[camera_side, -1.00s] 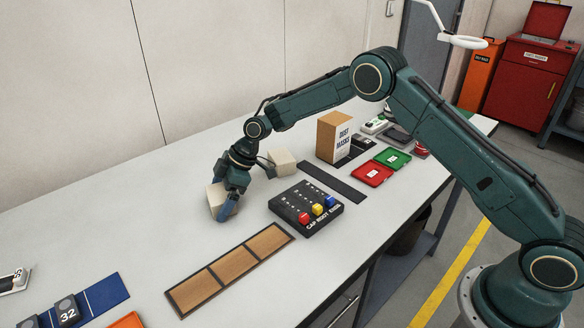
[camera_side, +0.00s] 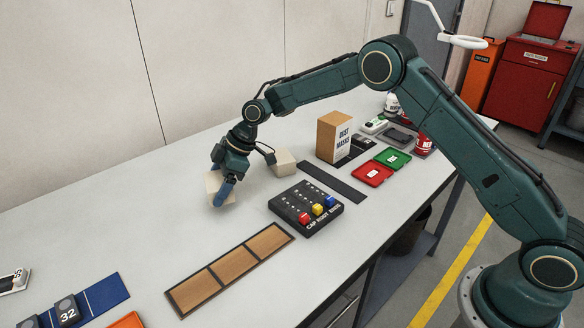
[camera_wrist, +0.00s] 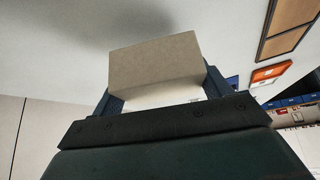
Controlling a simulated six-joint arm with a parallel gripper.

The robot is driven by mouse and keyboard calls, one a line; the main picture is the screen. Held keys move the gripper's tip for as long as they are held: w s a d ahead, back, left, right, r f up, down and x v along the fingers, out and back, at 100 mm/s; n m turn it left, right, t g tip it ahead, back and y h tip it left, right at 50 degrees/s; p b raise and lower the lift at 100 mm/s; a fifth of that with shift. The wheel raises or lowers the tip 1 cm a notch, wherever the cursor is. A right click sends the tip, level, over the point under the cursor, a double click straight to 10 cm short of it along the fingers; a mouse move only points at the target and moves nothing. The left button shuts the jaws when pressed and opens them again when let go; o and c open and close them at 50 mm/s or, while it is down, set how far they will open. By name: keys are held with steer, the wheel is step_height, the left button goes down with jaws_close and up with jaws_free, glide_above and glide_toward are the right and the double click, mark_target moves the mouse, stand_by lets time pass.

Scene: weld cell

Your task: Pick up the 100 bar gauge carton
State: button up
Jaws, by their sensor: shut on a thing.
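My gripper (camera_side: 226,188) is shut on a pale beige carton (camera_side: 213,182) at the left-middle of the bench. In the wrist view the carton (camera_wrist: 155,67) sits between the fingers, with its plain face toward the camera. A strip of a white face shows below it, too hidden to read, so I cannot tell whether this is the 100 bar one. The carton looks tilted and close above the bench, with a shadow beside it. A second similar pale carton (camera_side: 283,162) stands behind and to the right of my gripper, apart from it.
A black cap rack (camera_side: 306,208) stands right of my gripper. A three-part wooden tray (camera_side: 231,269) lies in front. A dust masks box (camera_side: 333,137), red tray (camera_side: 371,173) and green tray (camera_side: 393,158) are further right. The bench left of my gripper is clear.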

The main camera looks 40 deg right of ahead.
mark_target(218, 180)
step_height(218, 180, up, 16)
stand_by(0.4)
steer(key=shift+d, duration=0.1)
stand_by(0.6)
